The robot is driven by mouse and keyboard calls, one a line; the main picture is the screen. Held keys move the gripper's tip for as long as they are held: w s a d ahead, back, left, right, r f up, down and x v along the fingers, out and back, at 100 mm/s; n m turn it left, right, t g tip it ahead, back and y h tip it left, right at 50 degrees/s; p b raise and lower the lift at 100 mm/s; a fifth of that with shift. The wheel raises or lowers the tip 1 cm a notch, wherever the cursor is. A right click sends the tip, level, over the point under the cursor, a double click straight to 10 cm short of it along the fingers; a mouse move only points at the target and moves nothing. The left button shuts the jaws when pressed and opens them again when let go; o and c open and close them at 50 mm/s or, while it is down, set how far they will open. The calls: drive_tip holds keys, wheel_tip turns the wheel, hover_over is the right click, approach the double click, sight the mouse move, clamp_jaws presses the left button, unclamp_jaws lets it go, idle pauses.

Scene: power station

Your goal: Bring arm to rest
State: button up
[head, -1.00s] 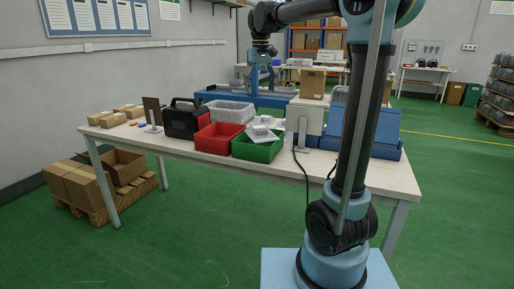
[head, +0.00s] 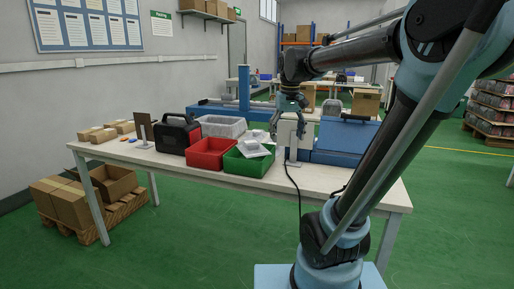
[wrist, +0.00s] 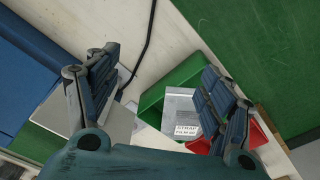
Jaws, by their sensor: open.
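My gripper (head: 287,126) hangs from my raised arm above the right part of the workbench (head: 178,172), beside a grey panel on a stand (head: 293,136). In the wrist view, my gripper (wrist: 160,65) has its two dark fingers spread wide apart with nothing between them. Below and beyond the fingers, the wrist view shows the green bin (wrist: 157,97) with a clear packet (wrist: 182,108) bearing a white label. The right finger hides part of the green bin and of the red bin.
A red bin (head: 208,160), a green bin (head: 247,168), a clear tray (head: 222,126) and a black case (head: 178,138) stand on the bench. A blue case (head: 345,137) is right of the panel. A black cable (head: 296,190) hangs off the front edge. Green floor ahead is clear.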

drive_tip(key=s+d+f+m, duration=0.1)
drive_tip(key=s+d+f, duration=0.3)
drive_tip(key=s+f, duration=0.4)
drive_tip(key=s+d+f+m+t, duration=0.1)
drive_tip(key=s+d+f, duration=0.3)
drive_tip(key=s+f, duration=0.5)
wheel_tip(320, 180, down, 4)
drive_tip(key=shift+s+r, duration=0.1)
drive_tip(key=shift+s, duration=0.2)
drive_tip(key=shift+d, duration=0.1)
drive_tip(key=shift+w+f, duration=0.2)
drive_tip(key=shift+w, duration=0.2)
